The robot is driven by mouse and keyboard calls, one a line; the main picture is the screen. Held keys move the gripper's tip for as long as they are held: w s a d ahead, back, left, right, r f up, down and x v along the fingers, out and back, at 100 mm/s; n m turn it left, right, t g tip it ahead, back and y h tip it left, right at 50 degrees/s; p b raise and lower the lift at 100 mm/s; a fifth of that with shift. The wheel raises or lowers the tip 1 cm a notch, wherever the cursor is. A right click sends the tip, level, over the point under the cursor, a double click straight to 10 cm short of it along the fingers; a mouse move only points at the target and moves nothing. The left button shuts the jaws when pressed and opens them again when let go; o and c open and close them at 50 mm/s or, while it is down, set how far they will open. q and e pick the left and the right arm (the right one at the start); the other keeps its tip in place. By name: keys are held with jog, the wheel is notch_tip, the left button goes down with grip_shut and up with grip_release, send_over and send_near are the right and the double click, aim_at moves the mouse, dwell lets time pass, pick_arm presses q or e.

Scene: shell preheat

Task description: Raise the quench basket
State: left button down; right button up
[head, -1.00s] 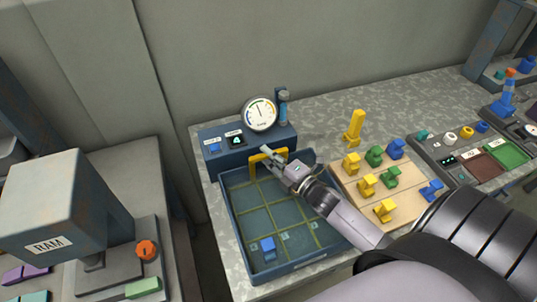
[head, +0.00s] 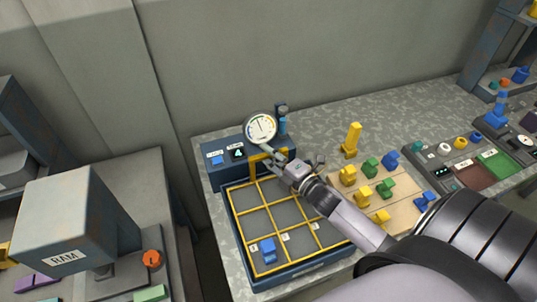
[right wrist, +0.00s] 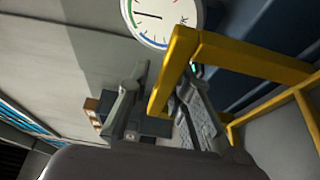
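The quench basket (head: 268,205) is a yellow-barred grid with a grey floor. In the head view it sits high, about level with the rim of the blue tank (head: 290,279). A blue piece (head: 268,249) stands in its front left cell. Its yellow handle (head: 257,160) rises at the back edge. My right gripper (head: 275,165) is at this handle. My left gripper is not in view.
A blue console with a gauge (head: 261,127) and labelled buttons stands right behind the basket. A wooden board (head: 385,205) with yellow, green and blue pieces is at the right, near my forearm. The RAM press (head: 75,225) stands at the left.

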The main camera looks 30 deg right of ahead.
jog(key=o, duration=0.4)
jog(key=shift+r, duration=0.1)
jog(key=shift+c, duration=0.2)
jog(key=shift+s, duration=0.55)
jog(key=s+d, duration=0.1)
jog(key=s, duration=0.9)
jog(key=shift+s+d, duration=0.4)
